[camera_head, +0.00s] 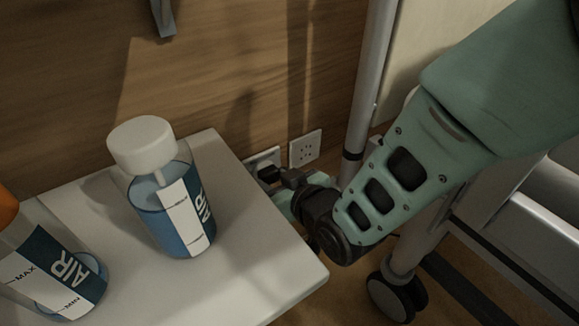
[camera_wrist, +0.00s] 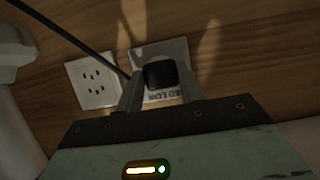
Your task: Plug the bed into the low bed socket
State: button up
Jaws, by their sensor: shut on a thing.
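The black plug (camera_wrist: 160,74) is between the two fingers of my gripper (camera_wrist: 160,92), which is shut on it. The plug covers the middle of a white socket plate (camera_wrist: 176,48) whose upside-down label reads partly "ED LOW". The plug's face is at or very close to the plate; I cannot tell how deep it sits. In the head view the plug (camera_head: 268,173) shows against the low socket plate (camera_head: 259,158), with my gripper (camera_head: 286,180) just right of it, partly hidden behind the table. A dark cable (camera_wrist: 75,40) runs from the upper left toward the plug.
A second white socket plate (camera_head: 305,150), empty, is beside the low one. A white bedside table (camera_head: 265,265) stands close to my wrist, bearing a white-capped bottle (camera_head: 165,190) and an orange-topped bottle (camera_head: 50,265). A metal post (camera_head: 370,80) and castor (camera_head: 397,295) are at the right.

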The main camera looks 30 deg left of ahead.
jog(key=shift+w+a, duration=0.1)
jog(key=shift+a, duration=0.15)
jog(key=o, duration=1)
jog(key=p+v, duration=0.5)
jog(key=v, duration=1.2)
jog(key=shift+d, duration=0.15)
